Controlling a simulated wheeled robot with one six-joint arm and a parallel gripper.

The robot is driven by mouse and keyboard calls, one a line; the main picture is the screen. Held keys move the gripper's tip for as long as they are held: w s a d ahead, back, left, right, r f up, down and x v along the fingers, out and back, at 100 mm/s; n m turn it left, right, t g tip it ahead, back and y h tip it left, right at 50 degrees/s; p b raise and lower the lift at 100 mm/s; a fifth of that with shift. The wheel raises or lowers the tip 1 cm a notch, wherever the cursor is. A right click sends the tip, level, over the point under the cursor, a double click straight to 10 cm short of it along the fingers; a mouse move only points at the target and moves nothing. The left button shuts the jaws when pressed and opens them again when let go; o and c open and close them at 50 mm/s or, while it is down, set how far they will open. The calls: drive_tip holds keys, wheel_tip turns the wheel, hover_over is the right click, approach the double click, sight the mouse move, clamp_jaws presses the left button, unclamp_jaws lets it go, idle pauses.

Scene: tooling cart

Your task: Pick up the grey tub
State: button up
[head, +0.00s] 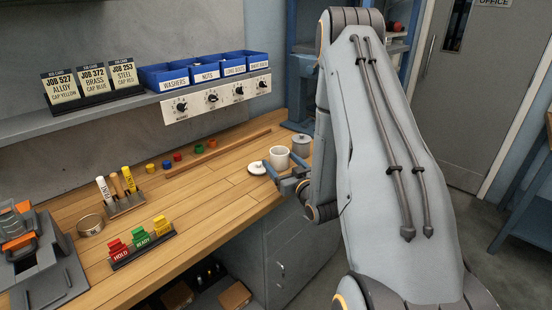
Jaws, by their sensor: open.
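A grey tub (302,147) with what looks like a knobbed lid stands upright at the right end of the wooden bench, partly hidden by my arm. A pale, open-topped cup (279,158) stands just to its left, and a small white lid or dish (257,168) lies left of the cup. My gripper (281,174) is open and low over the bench's front edge, on the near side of the cup. The grey tub is beyond it, apart from the fingers. I cannot tell whether a finger touches the cup.
A long wooden strip (218,151) and several coloured caps (177,157) lie at the back. A HOLD/READY block stand (143,248), a marker holder (124,203) and a round tin (90,225) stand left. The bench middle (205,200) is clear. A shelf (120,115) overhangs behind.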

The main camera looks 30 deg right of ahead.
sight(276, 151)
drive_tip(key=shift+w+d, duration=0.35)
drive_tip(key=shift+h, duration=0.3)
drive_tip(key=w+p, duration=0.1)
drive_tip(key=w, duration=0.1)
drive_tip(key=w+d+p, duration=0.1)
drive_tip(key=w, duration=0.1)
drive_tip(key=shift+w+d+p, duration=0.15)
drive_tip(key=shift+w+p, duration=0.05)
drive_tip(key=shift+p, duration=0.2)
drive_tip(key=shift+w+f, duration=0.1)
drive_tip(key=shift+w, duration=0.25)
drive_tip(key=c, duration=1.1)
